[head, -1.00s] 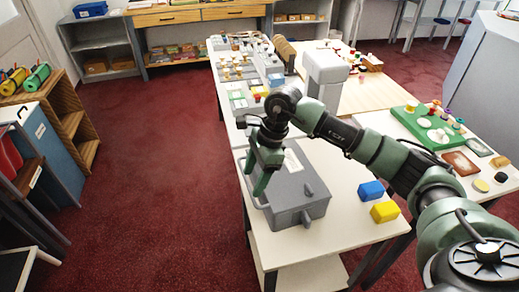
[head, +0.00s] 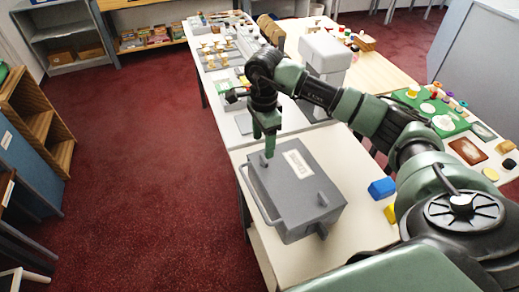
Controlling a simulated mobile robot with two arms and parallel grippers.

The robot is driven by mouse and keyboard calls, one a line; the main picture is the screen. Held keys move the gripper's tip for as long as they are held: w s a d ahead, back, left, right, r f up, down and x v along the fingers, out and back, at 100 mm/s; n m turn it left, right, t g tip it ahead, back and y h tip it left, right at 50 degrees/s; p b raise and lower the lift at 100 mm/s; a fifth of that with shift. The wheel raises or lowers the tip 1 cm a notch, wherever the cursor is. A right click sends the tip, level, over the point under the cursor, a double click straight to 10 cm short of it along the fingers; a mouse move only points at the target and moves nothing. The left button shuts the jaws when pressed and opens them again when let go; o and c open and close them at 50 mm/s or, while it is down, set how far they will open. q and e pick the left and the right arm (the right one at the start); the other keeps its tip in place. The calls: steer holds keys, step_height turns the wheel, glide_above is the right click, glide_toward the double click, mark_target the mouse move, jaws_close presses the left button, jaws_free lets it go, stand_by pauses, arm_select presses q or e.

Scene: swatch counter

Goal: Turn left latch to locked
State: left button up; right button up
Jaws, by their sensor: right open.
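A grey box (head: 297,188) with a pale label on its lid stands on the white table. A long bar handle runs along its left side. Small grey fittings (head: 323,199) show at its near right side; I cannot tell which is the left latch, or how it is set. My right gripper (head: 265,148) is open, fingers pointing down, over the far left corner of the box. It looks empty, and I cannot tell whether it touches the box. My left gripper is out of view.
A blue block (head: 382,188) and a partly hidden yellow block (head: 391,212) lie right of the box. A green board (head: 432,112) with small round pieces is further right. A white column-like object (head: 325,58) stands behind my right arm. Bare table surrounds the box's near side.

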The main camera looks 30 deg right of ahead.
mark_target(264, 159)
steer(key=shift+s+f+p, duration=0.25)
steer(key=shift+f, duration=0.4)
steer(key=shift+s+f+p, duration=0.2)
steer(key=shift+s+f, duration=0.05)
steer(key=shift+f, duration=0.35)
step_height(264, 159, down, 2)
steer(key=shift+w+f+p, duration=0.15)
steer(key=shift+f+p, duration=0.05)
steer(key=shift+p, duration=0.1)
steer(key=shift+w+f, duration=0.1)
steer(key=shift+f, duration=0.45)
steer(key=c, duration=1.1)
jaws_close()
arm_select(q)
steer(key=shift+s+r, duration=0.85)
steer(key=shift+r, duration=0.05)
